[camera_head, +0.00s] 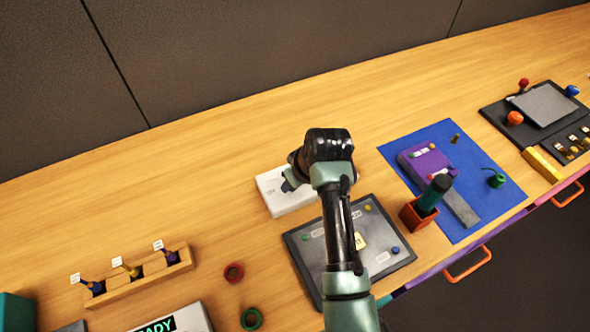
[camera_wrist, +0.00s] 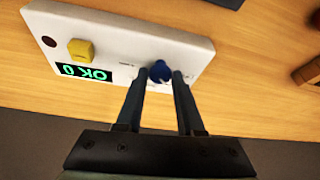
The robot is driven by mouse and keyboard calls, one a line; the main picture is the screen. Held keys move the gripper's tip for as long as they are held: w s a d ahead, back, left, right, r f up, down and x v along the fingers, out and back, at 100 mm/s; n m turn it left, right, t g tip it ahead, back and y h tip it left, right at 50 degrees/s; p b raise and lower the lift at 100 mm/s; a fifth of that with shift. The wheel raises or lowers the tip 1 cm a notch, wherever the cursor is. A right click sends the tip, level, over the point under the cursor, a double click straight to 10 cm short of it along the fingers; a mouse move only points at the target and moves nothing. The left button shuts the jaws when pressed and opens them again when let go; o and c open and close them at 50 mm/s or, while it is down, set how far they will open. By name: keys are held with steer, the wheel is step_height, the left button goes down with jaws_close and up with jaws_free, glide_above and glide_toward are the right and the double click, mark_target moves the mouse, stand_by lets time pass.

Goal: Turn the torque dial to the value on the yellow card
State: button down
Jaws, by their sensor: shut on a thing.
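A white box (camera_wrist: 125,50) lies on the bench and carries a blue knob (camera_wrist: 160,71), a yellow knob (camera_wrist: 81,50), a dark red button (camera_wrist: 48,42) and a small display (camera_wrist: 85,72) with green characters, upside down in the wrist view, that seem to read OK 0. My gripper (camera_wrist: 160,77) is shut on the blue knob, one finger on each side of it. The white box also shows in the head view (camera_head: 272,196), partly hidden by my arm. A yellow card (camera_head: 361,241) lies on a dark grey panel; its writing is too small to read.
The dark panel (camera_head: 391,262) is right beside the box, partly behind my arm. A wooden rack (camera_head: 140,284) with several tagged tools and two rings, red (camera_head: 233,273) and green (camera_head: 251,319), are at left. A blue mat (camera_head: 400,149) with tools lies right. Behind the box the bench is clear.

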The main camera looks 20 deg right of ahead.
steer(key=m+p, duration=0.1)
steer(key=m+h+p, duration=0.1)
steer(key=m, duration=0.1)
steer(key=m+p, duration=0.1)
steer(key=shift+a+r+m+h, duration=0.2)
steer(key=shift+a+m+h, duration=0.1)
steer(key=shift+h, duration=0.1)
steer(key=shift+w+f+m+h+p, duration=0.1)
steer(key=shift+m+h+p, duration=0.8)
steer(key=shift+m, duration=1)
steer(key=shift+g, duration=0.3)
steer(key=c, duration=0.5)
jaws_free()
steer(key=v, duration=1.3)
steer(key=shift+d+p, duration=0.15)
steer(key=shift+p, duration=0.2)
